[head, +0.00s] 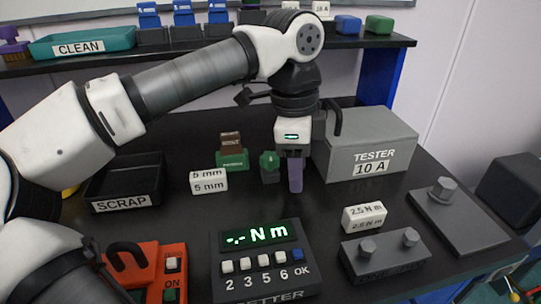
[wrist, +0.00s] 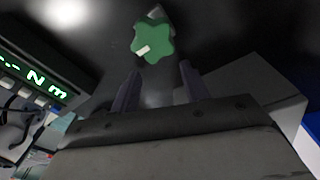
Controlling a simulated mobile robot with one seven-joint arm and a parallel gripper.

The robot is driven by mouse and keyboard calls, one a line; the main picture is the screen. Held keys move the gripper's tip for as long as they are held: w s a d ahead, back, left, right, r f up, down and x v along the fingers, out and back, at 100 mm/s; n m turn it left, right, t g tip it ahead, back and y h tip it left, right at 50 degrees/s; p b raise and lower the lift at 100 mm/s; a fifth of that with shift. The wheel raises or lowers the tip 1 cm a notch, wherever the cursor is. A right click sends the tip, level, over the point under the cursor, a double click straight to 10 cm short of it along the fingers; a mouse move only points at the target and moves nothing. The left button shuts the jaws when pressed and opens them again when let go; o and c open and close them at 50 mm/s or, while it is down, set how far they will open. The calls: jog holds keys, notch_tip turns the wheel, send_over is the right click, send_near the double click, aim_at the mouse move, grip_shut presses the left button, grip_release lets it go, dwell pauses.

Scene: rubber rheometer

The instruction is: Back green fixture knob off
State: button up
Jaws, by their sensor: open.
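The green knob (head: 269,160) sits on a small dark fixture (head: 270,176) near the middle of the table. In the wrist view the lobed green knob (wrist: 150,44) shows from above, with a white mark on one side. My gripper (head: 295,180) hangs pointing down, just right of the knob in the head view. In the wrist view my two fingers (wrist: 160,88) are apart with nothing between them, and the knob lies beyond their tips. The knob and fingers look apart.
The grey tester box (head: 368,150) stands close right of my gripper. A green block (head: 231,163) with a brown block on top and a white 5 mm block (head: 208,181) stand left of the knob. The torque display (head: 262,240) is in front.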

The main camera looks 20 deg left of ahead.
jog(key=s+r+m, duration=0.1)
jog(key=r+m+y, duration=0.1)
jog(key=shift+s+a+m, duration=0.1)
jog(key=shift+s+m, duration=0.3)
jog(key=m, duration=0.1)
jog(key=s+m, duration=0.1)
jog(key=m, duration=0.2)
jog(key=shift+s+a+m, duration=0.4)
jog(key=m, duration=0.2)
jog(key=s+a+m, duration=0.1)
jog(key=m, duration=0.1)
jog(key=shift+s+a+m, duration=0.1)
jog(key=shift+a+m, duration=0.1)
jog(key=shift+m, duration=0.1)
jog(key=shift+f, duration=0.1)
grip_shut()
